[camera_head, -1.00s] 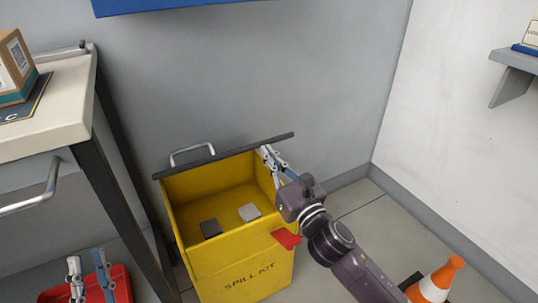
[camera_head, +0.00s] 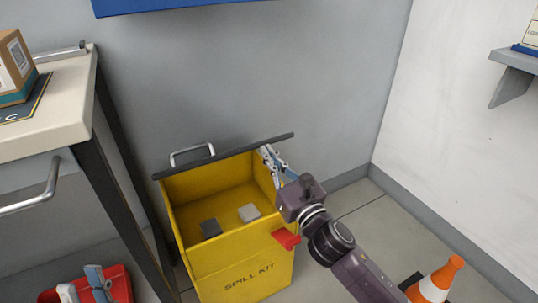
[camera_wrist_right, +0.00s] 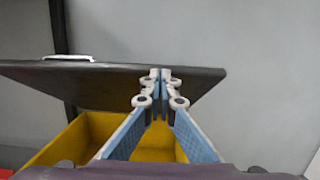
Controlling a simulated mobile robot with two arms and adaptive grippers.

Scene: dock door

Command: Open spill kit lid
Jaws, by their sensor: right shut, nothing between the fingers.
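The yellow spill kit bin (camera_head: 240,265) stands on the floor, its front marked SPILL KIT. Its dark lid (camera_head: 225,156) is raised at the back, seen nearly edge-on, with a silver handle (camera_head: 192,153); the bin's inside is exposed. My right gripper (camera_head: 266,152) is shut and empty at the lid's right part, above the bin's right rim. In the right wrist view its closed fingertips (camera_wrist_right: 161,76) overlap the lid's dark face (camera_wrist_right: 95,84); I cannot tell if they touch.
A dark block (camera_head: 210,228) and a light block (camera_head: 249,212) lie inside the bin. A workbench (camera_head: 55,115) with a box stands left. The red tray (camera_head: 122,283) is below it. An orange cone (camera_head: 440,280) stands right. The grey wall is close behind the lid.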

